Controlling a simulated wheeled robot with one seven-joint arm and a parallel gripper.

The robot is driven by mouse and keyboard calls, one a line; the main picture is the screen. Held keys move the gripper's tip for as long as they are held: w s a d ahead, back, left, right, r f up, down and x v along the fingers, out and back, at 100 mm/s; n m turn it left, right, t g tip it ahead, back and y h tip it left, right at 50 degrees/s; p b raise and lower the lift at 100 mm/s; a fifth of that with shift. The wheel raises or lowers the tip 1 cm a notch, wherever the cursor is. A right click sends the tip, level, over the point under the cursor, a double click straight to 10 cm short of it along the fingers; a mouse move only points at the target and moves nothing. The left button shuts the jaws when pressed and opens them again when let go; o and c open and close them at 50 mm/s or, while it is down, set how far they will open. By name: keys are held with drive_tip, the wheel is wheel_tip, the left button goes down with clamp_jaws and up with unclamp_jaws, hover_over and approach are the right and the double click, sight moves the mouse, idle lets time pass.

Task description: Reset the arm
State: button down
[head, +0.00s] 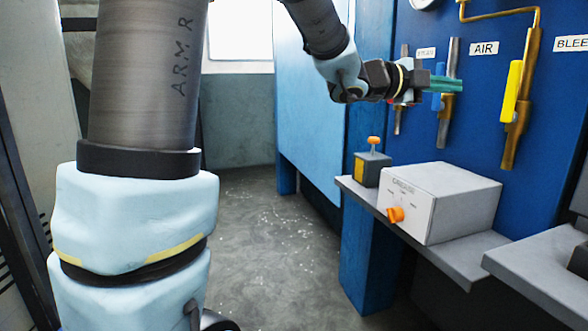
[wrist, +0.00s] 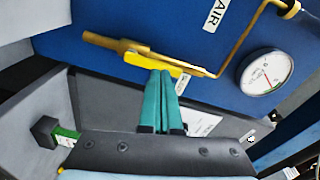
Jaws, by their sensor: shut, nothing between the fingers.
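My gripper (head: 460,85) is at the end of my raised arm, in front of the blue valve panel (head: 480,130). Its teal fingers are shut together with nothing between them, and also show in the wrist view (wrist: 160,75). In the head view, a blue valve handle (head: 437,101) is partly hidden behind the fingers. A yellow valve handle (head: 512,90) stands upright to the right, with a gap between it and the fingertips. In the wrist view, the fingertips appear just below the yellow handle (wrist: 155,64); contact cannot be told there.
A grey box with an orange knob (head: 440,200) and a small box with an orange button (head: 372,165) sit on a grey shelf (head: 465,262) below my gripper. The floor (head: 270,240) left of the shelf is clear.

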drive_tip(key=w+a+f+n+t+y+p, duration=0.2)
drive_tip(key=w+a+f+n+t+y, duration=0.2)
drive_tip(key=w+a+n+t, duration=0.35)
drive_tip(key=w+a+f+n+y+p, duration=0.1)
drive_tip(key=w+a+f+n+y, duration=0.1)
drive_tip(key=a+f+n+y, duration=0.45)
drive_tip(key=w+a+f+n+y+p, duration=0.1)
drive_tip(key=w+a+f+n+y, duration=0.2)
drive_tip(key=a, duration=0.7)
drive_tip(key=s+a+f+n+g+y+p, duration=0.1)
drive_tip(key=s+a+f+n+g, duration=0.3)
drive_tip(key=s+a, duration=0.4)
drive_tip(key=s+a+f+n+g+y+p, duration=0.2)
drive_tip(key=s+a+f+n+g, duration=0.3)
drive_tip(key=s+a+n, duration=0.4)
drive_tip(key=s+f, duration=0.1)
drive_tip(key=s, duration=0.2)
drive_tip(key=shift+f+y, duration=0.35)
drive_tip(key=shift+f, duration=0.05)
